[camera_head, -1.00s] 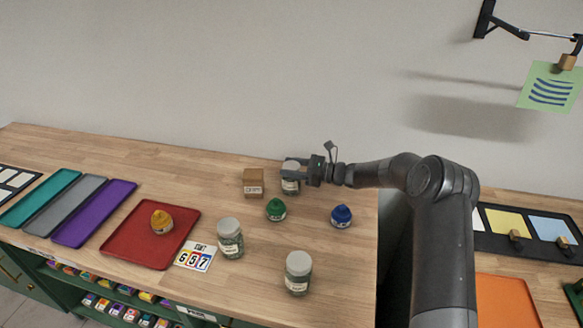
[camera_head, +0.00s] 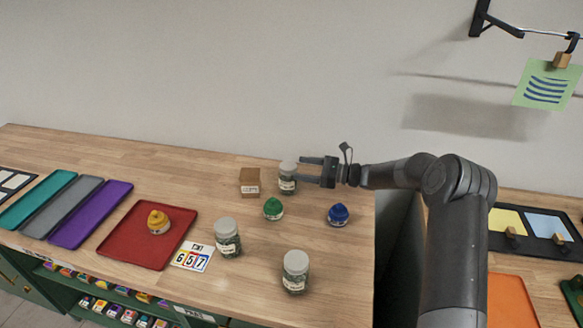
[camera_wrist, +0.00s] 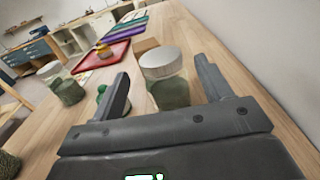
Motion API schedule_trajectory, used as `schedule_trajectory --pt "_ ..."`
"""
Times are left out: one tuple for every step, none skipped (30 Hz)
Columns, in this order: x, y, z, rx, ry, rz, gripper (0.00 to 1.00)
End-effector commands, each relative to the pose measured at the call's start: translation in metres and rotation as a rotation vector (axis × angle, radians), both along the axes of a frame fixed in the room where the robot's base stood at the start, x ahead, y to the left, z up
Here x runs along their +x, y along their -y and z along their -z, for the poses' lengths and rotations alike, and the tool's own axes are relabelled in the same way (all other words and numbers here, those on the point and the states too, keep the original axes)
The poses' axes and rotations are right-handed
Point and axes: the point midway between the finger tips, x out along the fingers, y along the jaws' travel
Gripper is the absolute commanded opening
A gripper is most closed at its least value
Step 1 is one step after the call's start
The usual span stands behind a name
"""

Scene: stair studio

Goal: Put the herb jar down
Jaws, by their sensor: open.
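A herb jar (camera_head: 288,178) with a pale grey lid and dark green contents stands upright on the wooden counter near the wall. It also shows in the wrist view (camera_wrist: 168,88), beyond and between my fingertips. My gripper (camera_head: 305,171) is open and empty, just right of this jar, with its fingers pointing left at it. In the wrist view my gripper (camera_wrist: 168,85) has its two fingers spread wide. Two similar jars stand nearer the front, one in the middle (camera_head: 228,238) and one to the right (camera_head: 295,271).
A brown box (camera_head: 249,181) stands just left of the jar. A green pot (camera_head: 273,208) and a blue pot (camera_head: 338,214) stand in front. A red tray (camera_head: 130,250) holds a yellow pot (camera_head: 158,221). A number card (camera_head: 192,256) lies beside it. The counter ends at the right.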

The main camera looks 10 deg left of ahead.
Motion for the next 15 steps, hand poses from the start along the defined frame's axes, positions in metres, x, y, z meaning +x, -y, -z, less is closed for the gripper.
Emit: schedule_trajectory --pt "0.001 0.013 0.0 0.0 0.0 0.003 0.72" --pt "0.001 0.019 0.0 0.001 0.0 0.003 0.72" --pt "0.001 0.027 0.0 0.0 0.0 0.003 0.72" --pt "0.0 0.032 0.0 0.0 0.0 0.002 0.72" --pt "0.0 0.038 0.0 0.0 -0.001 0.002 0.72" --pt "0.0 0.044 0.0 0.0 -0.001 0.002 0.72" --pt "0.0 0.048 0.0 0.001 -0.001 0.001 0.72" --pt "0.0 0.051 0.0 0.001 -0.001 0.001 0.72" --pt "0.0 0.055 0.0 0.001 -0.001 0.001 0.72" --pt "0.0 0.058 0.0 0.0 -0.001 0.001 0.72" --pt "0.0 0.06 0.0 0.0 -0.001 0.001 0.72" --pt "0.0 0.062 0.0 0.0 -0.001 0.0 0.72" --pt "0.0 0.063 0.0 0.0 -0.001 0.0 0.72" --pt "0.0 0.064 0.0 0.0 -0.001 0.0 0.72" --pt "0.0 0.064 0.0 0.0 -0.001 -0.001 0.72"
